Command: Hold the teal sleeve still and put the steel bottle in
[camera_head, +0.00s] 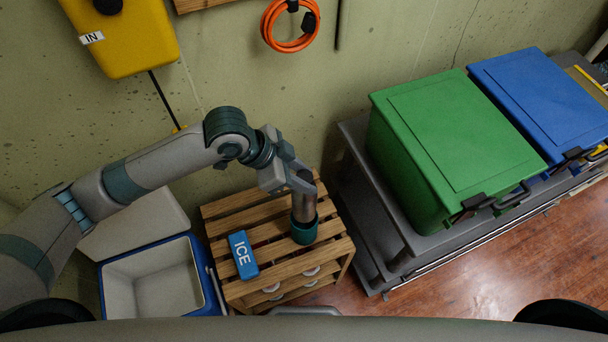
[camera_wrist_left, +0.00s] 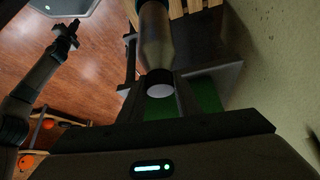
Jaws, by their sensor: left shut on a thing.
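The steel bottle (camera_head: 303,208) stands roughly upright over the slatted wooden crate. My left gripper (camera_head: 301,183) is shut on its upper part. In the left wrist view the bottle (camera_wrist_left: 156,38) runs away from the fingers, its dark-ringed, pale end nearest me. The teal sleeve (camera_head: 304,232) stands on the crate directly below the bottle. The bottle's lower end meets the sleeve's mouth; how deep it sits I cannot tell. My right gripper (camera_wrist_left: 68,34) shows only small in the left wrist view, away from the sleeve, over the floor.
The slatted crate (camera_head: 228,210) also bears a blue ICE pack (camera_head: 243,256), left of the sleeve. An open blue-and-white cooler (camera_head: 210,290) stands left of the crate. Green (camera_head: 440,140) and blue (camera_head: 540,95) bins stand on a grey shelf at right. The wall is close behind.

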